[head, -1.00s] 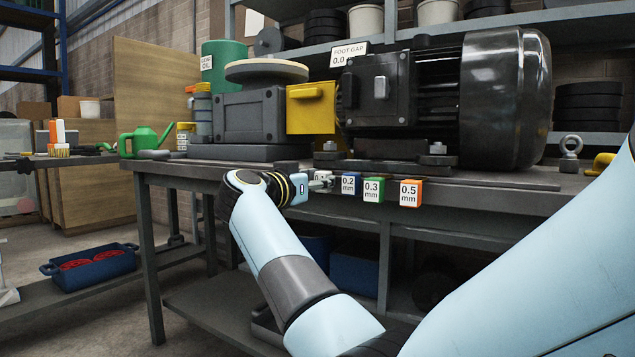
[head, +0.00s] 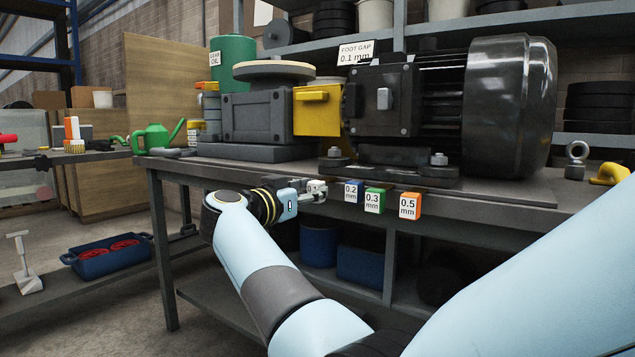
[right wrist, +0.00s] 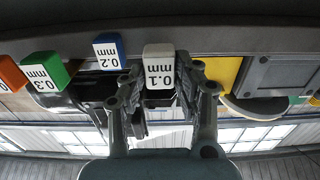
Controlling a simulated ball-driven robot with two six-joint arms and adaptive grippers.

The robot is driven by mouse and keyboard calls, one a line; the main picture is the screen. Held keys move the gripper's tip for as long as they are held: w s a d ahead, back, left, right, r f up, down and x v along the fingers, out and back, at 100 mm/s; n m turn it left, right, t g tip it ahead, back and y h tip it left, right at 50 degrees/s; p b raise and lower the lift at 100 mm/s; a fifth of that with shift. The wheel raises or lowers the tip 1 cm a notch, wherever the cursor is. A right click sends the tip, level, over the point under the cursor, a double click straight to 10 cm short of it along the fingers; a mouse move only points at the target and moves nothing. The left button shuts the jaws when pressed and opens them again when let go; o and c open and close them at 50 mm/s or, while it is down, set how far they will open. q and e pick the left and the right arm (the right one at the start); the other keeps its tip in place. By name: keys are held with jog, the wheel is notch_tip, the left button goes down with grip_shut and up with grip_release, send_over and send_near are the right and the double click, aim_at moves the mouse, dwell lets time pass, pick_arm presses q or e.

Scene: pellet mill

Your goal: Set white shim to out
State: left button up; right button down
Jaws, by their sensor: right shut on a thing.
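The white shim block (head: 314,186), labelled 0.1 mm in the right wrist view (right wrist: 159,62), is at the bench's front edge below the motor foot. My right gripper (head: 320,190) is shut on it; in the right wrist view the fingers (right wrist: 160,90) sit on either side of the block. The fingers hide part of the block in the head view. The foot gap sign (head: 356,53) on the motor (head: 450,105) reads 0.1 mm. My left gripper is not in view.
Blue 0.2 mm (head: 353,191), green 0.3 mm (head: 375,201) and orange 0.5 mm (head: 410,206) shim blocks stand in a row just right of my gripper. The bench edge (head: 480,197) runs behind them. A green watering can (head: 154,139) stands at left.

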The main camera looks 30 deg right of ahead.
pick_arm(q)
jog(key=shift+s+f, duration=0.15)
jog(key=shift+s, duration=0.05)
pick_arm(e)
jog(key=shift+s+a+f, duration=0.1)
jog(key=shift+f, duration=0.15)
jog(key=c, duration=1.3)
grip_release()
jog(key=o, duration=0.3)
jog(key=shift+a+r, duration=0.15)
jog(key=shift+a, duration=0.05)
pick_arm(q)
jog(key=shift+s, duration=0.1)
pick_arm(e)
jog(key=shift+o, duration=0.2)
jog(key=shift+d, duration=0.1)
jog(key=shift+r, duration=0.1)
jog(key=shift+r, duration=0.4)
notch_tip(320, 180, up, 9)
